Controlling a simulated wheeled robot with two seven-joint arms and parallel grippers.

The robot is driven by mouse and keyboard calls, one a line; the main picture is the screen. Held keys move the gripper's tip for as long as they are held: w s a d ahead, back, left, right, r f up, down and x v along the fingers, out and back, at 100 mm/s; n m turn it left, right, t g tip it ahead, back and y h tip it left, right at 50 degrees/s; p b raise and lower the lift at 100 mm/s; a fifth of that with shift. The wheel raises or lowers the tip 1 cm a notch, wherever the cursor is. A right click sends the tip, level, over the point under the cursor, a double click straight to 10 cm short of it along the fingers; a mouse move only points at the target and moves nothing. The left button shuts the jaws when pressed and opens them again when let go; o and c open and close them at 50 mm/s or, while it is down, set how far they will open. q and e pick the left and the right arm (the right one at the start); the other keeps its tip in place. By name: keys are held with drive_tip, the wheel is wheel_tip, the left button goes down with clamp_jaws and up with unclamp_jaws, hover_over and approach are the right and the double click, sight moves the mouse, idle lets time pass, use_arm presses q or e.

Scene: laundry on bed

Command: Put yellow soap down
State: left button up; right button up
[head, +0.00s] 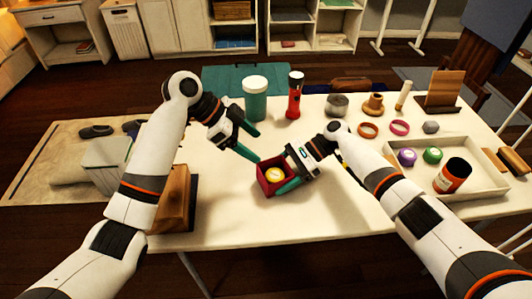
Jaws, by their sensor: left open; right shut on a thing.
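The yellow soap (275,175) is a round yellow piece inside a small dark red open box (264,186) on the white table (333,212). My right gripper (277,174) reaches down into the box from the upper right and is shut on the soap, with a teal finger showing beside it. Whether the soap touches the box's floor cannot be told. My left gripper (254,144) is open and empty, its fingers spread above the table to the upper left of the box.
A teal jar (256,100) and a red flashlight (295,96) stand behind the grippers. A shallow tray (477,185) at the right holds several small things. A wooden block (174,198) stands at the left table edge. The front middle of the table is clear.

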use_arm(q)
drive_tip(key=shift+v, duration=1.4)
use_arm(e)
drive_tip(key=o, duration=0.8)
drive_tip(key=shift+o, duration=0.2)
drive_tip(key=shift+d, duration=0.1)
